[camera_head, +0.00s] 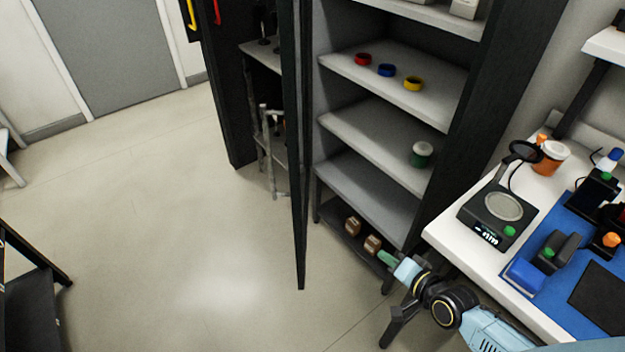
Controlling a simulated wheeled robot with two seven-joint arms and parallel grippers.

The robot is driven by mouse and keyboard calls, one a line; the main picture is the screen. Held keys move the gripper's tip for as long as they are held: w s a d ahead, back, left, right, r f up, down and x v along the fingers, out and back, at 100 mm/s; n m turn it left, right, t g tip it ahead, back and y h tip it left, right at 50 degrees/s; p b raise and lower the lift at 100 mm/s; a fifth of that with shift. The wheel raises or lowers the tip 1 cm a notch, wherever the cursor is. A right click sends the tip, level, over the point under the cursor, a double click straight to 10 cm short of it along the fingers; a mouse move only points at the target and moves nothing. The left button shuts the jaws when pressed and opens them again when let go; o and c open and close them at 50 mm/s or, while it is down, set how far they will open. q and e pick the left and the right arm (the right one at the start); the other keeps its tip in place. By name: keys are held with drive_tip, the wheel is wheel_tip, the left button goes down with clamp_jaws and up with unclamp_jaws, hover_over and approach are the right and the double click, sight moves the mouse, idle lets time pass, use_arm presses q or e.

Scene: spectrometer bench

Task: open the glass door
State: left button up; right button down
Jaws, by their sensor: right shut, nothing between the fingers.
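The glass door (299,200) is a tall dark-framed panel on the left side of the open-fronted cabinet (470,110). It shows nearly edge-on and stands swung out from the cabinet front, so the shelves are exposed. Its glass face and any handle cannot be made out clearly. My right gripper (385,257) is shut and empty, low at the cabinet's right side near the bottom shelf. It is apart from the door, to its right. My left gripper is not in view.
Brown items (372,244) sit at the bottom. A bench (470,262) with a balance (497,212) is at right.

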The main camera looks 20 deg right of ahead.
drive_tip(key=w+a+r+m+t+y, duration=0.1)
drive_tip(key=a+r+m+t+y, duration=0.15)
drive_tip(key=r, duration=0.75)
drive_tip(key=w+a+r+m+t+y, duration=0.15)
drive_tip(key=a+r, duration=0.25)
drive_tip(key=r, duration=0.7)
drive_tip(key=w+a, duration=0.8)
drive_tip(key=w, duration=0.1)
drive_tip(key=shift+w+a+y, duration=0.15)
drive_tip(key=shift+a+y, duration=0.15)
drive_tip(key=shift+y, duration=0.1)
drive_tip(key=shift+f, duration=0.1)
